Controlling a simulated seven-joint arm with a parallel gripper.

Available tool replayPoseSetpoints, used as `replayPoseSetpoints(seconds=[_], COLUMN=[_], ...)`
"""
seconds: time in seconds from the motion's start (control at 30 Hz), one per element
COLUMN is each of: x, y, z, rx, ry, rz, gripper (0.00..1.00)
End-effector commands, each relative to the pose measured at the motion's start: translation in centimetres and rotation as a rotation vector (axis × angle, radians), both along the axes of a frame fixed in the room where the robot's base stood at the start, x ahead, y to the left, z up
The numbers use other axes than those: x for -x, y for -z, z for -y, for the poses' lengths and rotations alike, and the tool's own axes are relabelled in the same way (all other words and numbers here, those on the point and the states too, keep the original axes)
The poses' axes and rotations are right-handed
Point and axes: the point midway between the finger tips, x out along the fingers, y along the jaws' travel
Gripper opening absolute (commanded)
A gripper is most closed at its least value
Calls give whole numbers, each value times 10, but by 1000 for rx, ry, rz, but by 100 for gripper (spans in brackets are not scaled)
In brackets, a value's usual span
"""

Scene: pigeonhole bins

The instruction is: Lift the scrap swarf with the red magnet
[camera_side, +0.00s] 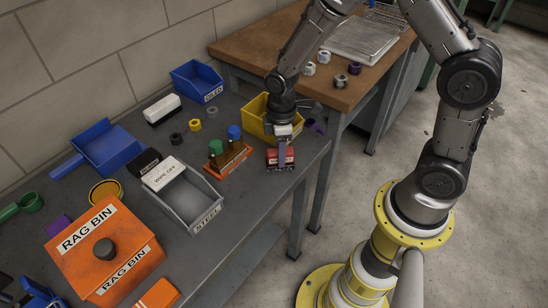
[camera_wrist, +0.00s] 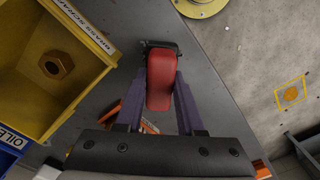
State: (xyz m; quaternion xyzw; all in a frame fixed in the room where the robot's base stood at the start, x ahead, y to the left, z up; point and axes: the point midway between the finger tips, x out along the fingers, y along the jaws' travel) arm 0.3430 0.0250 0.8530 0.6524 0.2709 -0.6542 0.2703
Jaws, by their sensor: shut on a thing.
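The red magnet (camera_side: 280,155) is at the right end of the grey bench, just in front of the yellow bin. My gripper (camera_side: 283,150) points down over it, with its purple fingers shut on it. In the wrist view the red magnet (camera_wrist: 161,82) lies between the two fingers of my gripper (camera_wrist: 161,88), with a dark part at its far end. I cannot tell whether the magnet touches the bench. I cannot make out the scrap swarf for certain in either view.
A yellow bin (camera_wrist: 98,62), labelled for brass scrap, holds a brass nut (camera_wrist: 57,65). An orange rack (camera_side: 228,160) with bottles stands left of my gripper. A grey steel bin (camera_side: 205,215) and orange rag bin (camera_side: 88,262) are further left. The bench's front edge is close.

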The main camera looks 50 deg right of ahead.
Motion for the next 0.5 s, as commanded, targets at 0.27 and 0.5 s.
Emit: replayPoseSetpoints(seconds=[0.27,0.5], x=[-1,-1], y=[-35,-57], z=[-2,-2], rx=[-1,-1], ry=[-1,-1], rz=[6,6], gripper=[0,0])
